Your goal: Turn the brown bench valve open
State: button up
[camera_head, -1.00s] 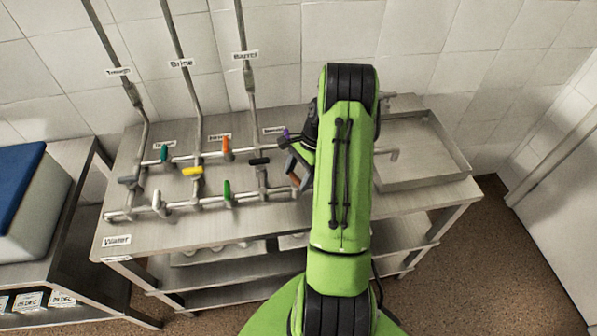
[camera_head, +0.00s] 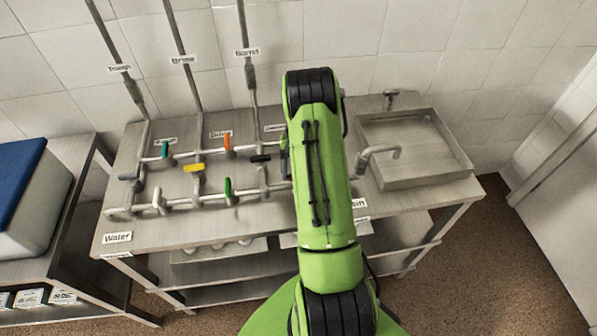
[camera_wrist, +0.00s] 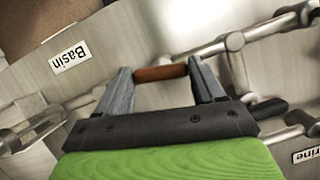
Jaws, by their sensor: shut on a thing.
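The brown bench valve handle (camera_wrist: 160,73) shows in the wrist view as a short brown bar. It spans the gap between the two grey fingers of my gripper (camera_wrist: 158,68), with a finger at each end, so my gripper is shut on it. A grey pipe (camera_wrist: 192,49) runs beside the handle to a joint on the right. In the head view my green arm covers the brown valve and nearly all of my gripper.
Several coloured valves, among them orange (camera_head: 227,142), yellow (camera_head: 194,168) and green (camera_head: 228,188), stand on pipes across the steel bench (camera_head: 270,223). A basin (camera_head: 440,179) with a tap (camera_head: 381,152) is on the right. The "Basin" label (camera_wrist: 71,56) lies near my gripper.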

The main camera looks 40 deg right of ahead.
jog(key=shift+n+h+b, duration=0.3)
jog(key=shift+n+h, duration=0.1)
jog(key=shift+n, duration=0.8)
jog(key=o, duration=1)
jog(key=shift+o, duration=0.2)
jog(key=p+v, duration=0.2)
jog(key=v, duration=1.3)
jog(key=shift+w+r, duration=0.3)
jog(key=shift+w, duration=0.2)
